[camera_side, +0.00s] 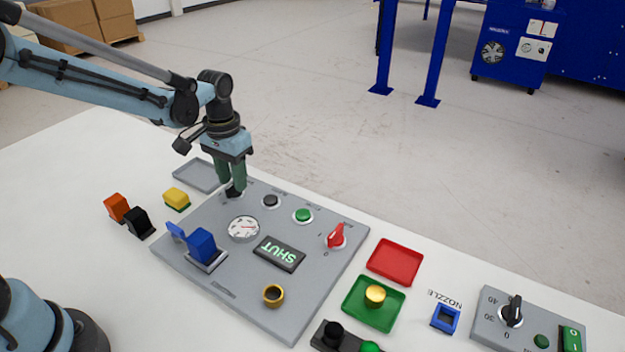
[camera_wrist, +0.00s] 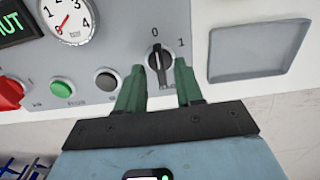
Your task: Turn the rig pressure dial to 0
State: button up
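The dial (camera_wrist: 159,64) is a black knob on the grey panel, with the labels 0 and 1 above it. Its pale pointer mark faces up, close to the 0. My gripper (camera_wrist: 159,70) has its two green fingers on either side of the knob, with small gaps showing, so it looks open around the dial. In the side view my gripper (camera_side: 234,186) points down at the far corner of the panel (camera_side: 200,278), and its fingers hide most of the knob. The round gauge (camera_side: 243,229) also shows in the wrist view (camera_wrist: 68,18), its red needle pointing down and left.
Black (camera_side: 270,201) and green (camera_side: 303,215) buttons and a red switch (camera_side: 337,236) sit along the panel's edge beside the dial. A lit display (camera_side: 279,253) reads SHUT. An empty grey tray (camera_side: 197,174) lies beyond the panel.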

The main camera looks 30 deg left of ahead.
notch_tip(320, 180, up, 11)
jog(key=shift+r, duration=0.15)
dwell(0.5)
jog(key=s+d+f+t, duration=0.1)
jog(key=s+d+t, duration=0.1)
jog(key=s+t, duration=0.5)
jog(key=shift+s+f, duration=0.4)
jog(key=shift+s, duration=2.9)
jog(key=shift+d, duration=0.1)
